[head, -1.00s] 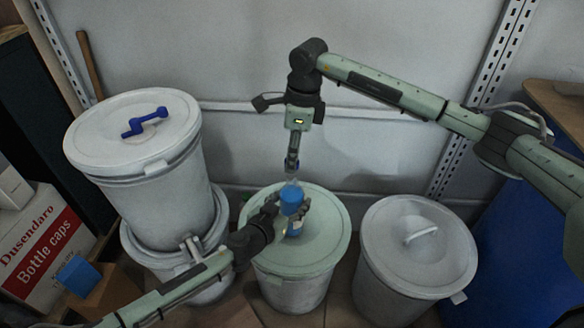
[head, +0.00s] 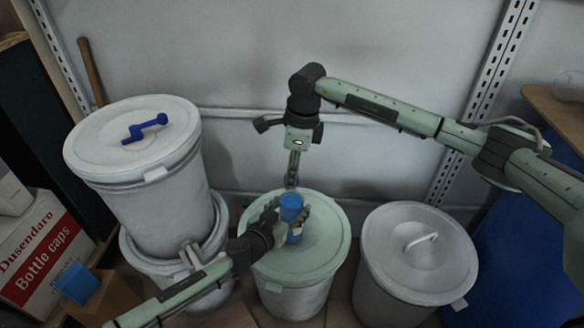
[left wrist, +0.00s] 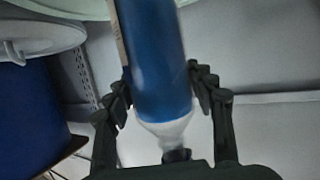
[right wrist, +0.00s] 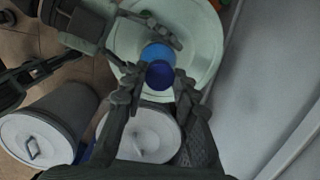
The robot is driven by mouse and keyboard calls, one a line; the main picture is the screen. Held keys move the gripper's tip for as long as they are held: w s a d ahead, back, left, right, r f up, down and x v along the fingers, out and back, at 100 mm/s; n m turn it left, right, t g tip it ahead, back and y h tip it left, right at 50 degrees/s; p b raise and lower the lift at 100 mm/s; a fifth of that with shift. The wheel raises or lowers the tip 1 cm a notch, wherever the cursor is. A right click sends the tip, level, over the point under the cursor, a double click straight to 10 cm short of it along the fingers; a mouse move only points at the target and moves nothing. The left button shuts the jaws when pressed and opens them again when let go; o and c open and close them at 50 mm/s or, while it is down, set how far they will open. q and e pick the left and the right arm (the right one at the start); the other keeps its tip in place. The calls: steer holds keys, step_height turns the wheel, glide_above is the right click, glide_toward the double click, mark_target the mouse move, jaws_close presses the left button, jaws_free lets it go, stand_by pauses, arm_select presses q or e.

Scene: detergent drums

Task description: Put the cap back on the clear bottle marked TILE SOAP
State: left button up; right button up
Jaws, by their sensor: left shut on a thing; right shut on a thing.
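A clear bottle with blue contents (head: 292,205) is held over the pale green drum lid by my left gripper (head: 288,214), which is shut around its body. In the left wrist view the bottle (left wrist: 155,65) narrows to a clear shoulder; a dark piece is at its neck end. Its label text is unreadable. My right gripper (head: 292,183) points down just above the bottle. In the right wrist view it is shut on a dark blue cap (right wrist: 160,75), with the lighter blue bottle (right wrist: 155,51) beside it in the picture. I cannot tell whether cap and neck touch.
The pale green drum (head: 330,255) stands below both grippers. A grey lidded drum (head: 445,255) is to the right. Stacked drums (head: 160,195) at left carry a blue crank (head: 145,128) on top. A bottle caps box (head: 35,245) is far left. The wall is close behind.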

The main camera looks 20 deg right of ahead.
steer(key=shift+f, duration=0.7)
stand_by(0.5)
